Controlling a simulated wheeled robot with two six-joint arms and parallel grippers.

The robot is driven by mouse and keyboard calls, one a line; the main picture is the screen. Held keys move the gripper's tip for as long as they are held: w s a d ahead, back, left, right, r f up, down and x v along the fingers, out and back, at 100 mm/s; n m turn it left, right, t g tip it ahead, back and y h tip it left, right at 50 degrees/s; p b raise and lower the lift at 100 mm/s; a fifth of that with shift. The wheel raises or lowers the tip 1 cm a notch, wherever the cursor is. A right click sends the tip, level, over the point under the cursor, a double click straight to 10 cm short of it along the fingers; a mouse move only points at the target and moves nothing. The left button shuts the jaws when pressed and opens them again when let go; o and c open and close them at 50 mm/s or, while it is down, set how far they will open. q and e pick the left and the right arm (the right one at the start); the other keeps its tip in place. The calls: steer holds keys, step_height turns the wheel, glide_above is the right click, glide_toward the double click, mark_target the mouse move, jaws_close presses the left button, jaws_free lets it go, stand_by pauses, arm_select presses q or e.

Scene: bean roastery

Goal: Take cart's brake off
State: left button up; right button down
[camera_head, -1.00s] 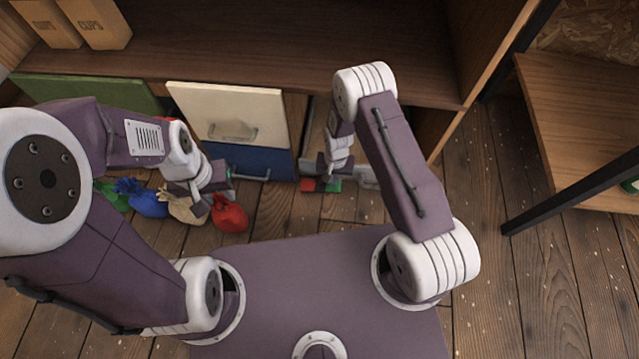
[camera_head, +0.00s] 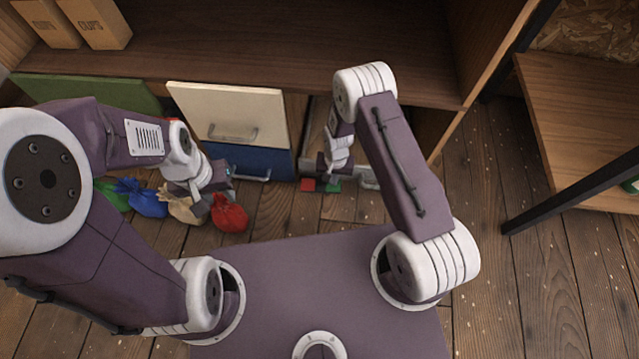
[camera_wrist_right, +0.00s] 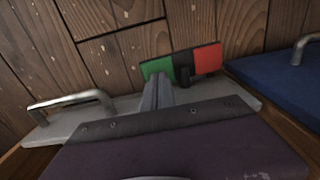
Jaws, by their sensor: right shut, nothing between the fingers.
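A small plate with a red half (camera_head: 308,185) and a green half (camera_head: 333,188) sits low by the grey front below the shelf. In the right wrist view the green half (camera_wrist_right: 155,67) is on the left, the red half (camera_wrist_right: 208,58) on the right, with a black piece (camera_wrist_right: 183,74) between them. My right gripper (camera_wrist_right: 158,93) is shut and empty, its fingertips close to the green half beside the black piece; I cannot tell whether they touch. My left gripper (camera_head: 203,206) is among the cloth bags; its finger opening is unclear. No whole cart is recognisable.
The grey front has a metal handle (camera_wrist_right: 75,103). A blue front (camera_wrist_right: 285,80) and a cream front (camera_head: 228,112) stand beside it. Green, blue, tan and red bags (camera_head: 229,214) lie near my left gripper. Wood floor is open at right.

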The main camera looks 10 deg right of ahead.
steer(key=shift+f+b, duration=0.9)
steer(key=shift+f, duration=0.4)
stand_by(0.5)
steer(key=shift+r, duration=0.1)
step_height(320, 180, up, 7)
steer(key=p, duration=0.7)
